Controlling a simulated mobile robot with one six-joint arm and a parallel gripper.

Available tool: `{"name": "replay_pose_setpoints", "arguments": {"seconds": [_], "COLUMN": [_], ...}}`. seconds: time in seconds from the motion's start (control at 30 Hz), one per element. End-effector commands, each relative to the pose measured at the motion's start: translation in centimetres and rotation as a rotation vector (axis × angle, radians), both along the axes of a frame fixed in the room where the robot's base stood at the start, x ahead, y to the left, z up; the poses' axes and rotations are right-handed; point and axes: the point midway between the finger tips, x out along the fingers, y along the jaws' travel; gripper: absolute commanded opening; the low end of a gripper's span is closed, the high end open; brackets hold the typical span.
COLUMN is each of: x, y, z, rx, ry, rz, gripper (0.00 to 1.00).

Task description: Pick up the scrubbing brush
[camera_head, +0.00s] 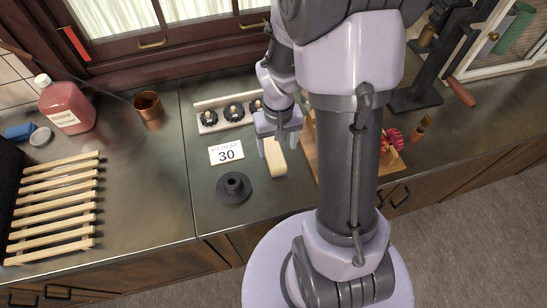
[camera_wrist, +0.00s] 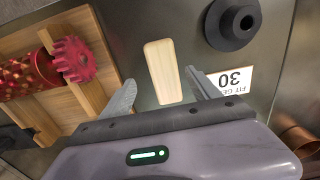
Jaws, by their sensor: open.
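A pale wooden block-shaped piece (camera_head: 275,160), which looks like the back of the scrubbing brush, lies on the dark counter beside the number card. No bristles show. In the wrist view the same pale piece (camera_wrist: 163,70) lies lengthwise, its near end between the fingertips. My gripper (camera_head: 277,143) is above the counter at the far end of the piece. In the wrist view my gripper (camera_wrist: 162,88) is open, one finger on each side of the piece, with gaps between. I cannot tell how high the fingertips are above the counter.
A black flanged part (camera_head: 234,187) and a "30" card (camera_head: 226,152) stand close left. A rack with black knobs (camera_head: 222,106) is behind. A wooden tray with a red toothed roller (camera_wrist: 75,58) is close on the other side. A slatted rack (camera_head: 55,205) lies far left.

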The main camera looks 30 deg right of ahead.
Motion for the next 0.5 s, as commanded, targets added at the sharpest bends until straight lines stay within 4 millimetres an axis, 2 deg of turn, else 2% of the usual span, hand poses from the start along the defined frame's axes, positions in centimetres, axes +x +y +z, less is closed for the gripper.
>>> {"name": "replay_pose_setpoints", "arguments": {"seconds": [0.3,0.5], "x": [1.0,1.1], "y": [0.4,0.3], "z": [-5.2,-5.1], "rx": [0.001,0.0], "ry": [0.002,-0.001], "rz": [0.001,0.001], "gripper": [0.71,0.71]}}
